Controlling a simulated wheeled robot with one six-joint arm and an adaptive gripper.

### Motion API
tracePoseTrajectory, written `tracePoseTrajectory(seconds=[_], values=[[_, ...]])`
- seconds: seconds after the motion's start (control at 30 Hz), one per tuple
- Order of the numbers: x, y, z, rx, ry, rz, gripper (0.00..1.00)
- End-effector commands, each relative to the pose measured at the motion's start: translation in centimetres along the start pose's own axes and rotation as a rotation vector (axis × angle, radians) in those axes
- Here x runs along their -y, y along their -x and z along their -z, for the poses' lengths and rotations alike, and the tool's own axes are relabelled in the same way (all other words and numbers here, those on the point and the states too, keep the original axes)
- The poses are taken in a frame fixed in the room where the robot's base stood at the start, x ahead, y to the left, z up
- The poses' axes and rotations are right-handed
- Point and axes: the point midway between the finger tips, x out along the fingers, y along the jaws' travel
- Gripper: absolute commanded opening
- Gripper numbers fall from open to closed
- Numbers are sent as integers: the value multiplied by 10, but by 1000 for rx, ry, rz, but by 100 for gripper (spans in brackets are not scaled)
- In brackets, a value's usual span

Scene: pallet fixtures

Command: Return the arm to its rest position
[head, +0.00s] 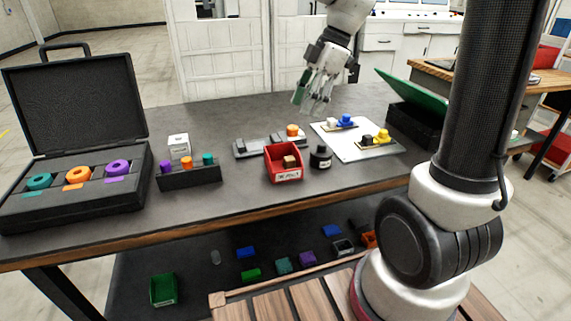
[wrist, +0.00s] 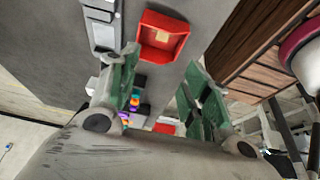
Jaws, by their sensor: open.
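My gripper (head: 316,92) hangs from my arm above the back right part of the dark table (head: 225,118) in the head view. Its jaws are apart, and nothing is between them. In the wrist view my gripper (wrist: 160,95) shows two green-padded fingers spread wide. Past them a red bin (wrist: 163,36) with a tan block inside lies beyond the fingertips. The same red bin (head: 283,174) stands near the table's middle in the head view.
An open black case (head: 30,205) with coloured rings stands at the left. A small rack (head: 190,178) of coloured pegs, a dark jar (head: 321,157), a white board (head: 345,152) with yellow and blue parts and a green-lidded box (head: 411,122) share the table. Air around my gripper looks clear.

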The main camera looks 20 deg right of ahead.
Motion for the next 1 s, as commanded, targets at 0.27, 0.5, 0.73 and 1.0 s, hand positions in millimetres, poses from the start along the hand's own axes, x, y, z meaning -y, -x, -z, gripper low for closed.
tracePoseTrajectory(seconds=[0.27,0.5,0.73,1.0], values=[[0,15,0,0,-1,1,48],[0,15,0,0,-3,1,48],[-1,13,-7,22,-308,-12,48],[71,20,-58,163,-1135,-164,48]])
